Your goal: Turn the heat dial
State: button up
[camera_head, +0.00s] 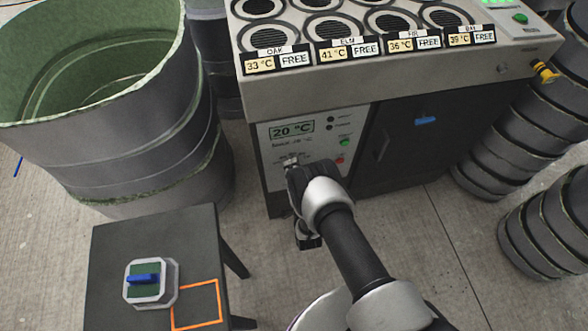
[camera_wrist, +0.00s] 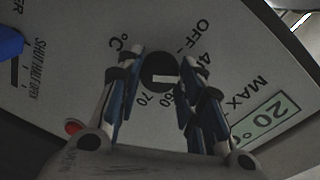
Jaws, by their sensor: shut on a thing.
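The heat dial (camera_wrist: 158,66) is a round black knob with a white mark, on a pale panel. Printing around it reads OFF, °C, 60 and 70; other numbers are partly hidden. My gripper (camera_wrist: 160,73) has one blue-padded finger on each side of the dial and is shut on it. Which number the white mark points to is unclear. In the head view my gripper (camera_head: 292,167) reaches the panel's lower part and hides the dial. The panel's display (camera_head: 292,129) reads 20 °C; it also shows in the wrist view (camera_wrist: 265,120).
The oven-like cabinet (camera_head: 400,90) has several round openings on top with labels. A green-lined tub (camera_head: 100,110) stands left. A dark table (camera_head: 120,235) holds a blue-handled block (camera_head: 145,280) beside an orange square outline.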

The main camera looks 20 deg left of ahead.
jog(key=m, duration=0.5)
jog(key=shift+w+r+m, duration=0.1)
jog(key=shift+r+m, duration=0.1)
jog(key=shift+m, duration=0.1)
dwell(0.4)
jog(key=o, duration=1.1)
jog(key=shift+f, duration=0.1)
jog(key=v, duration=1.2)
jog(key=shift+w+d, duration=0.1)
jog(key=shift+d, duration=0.1)
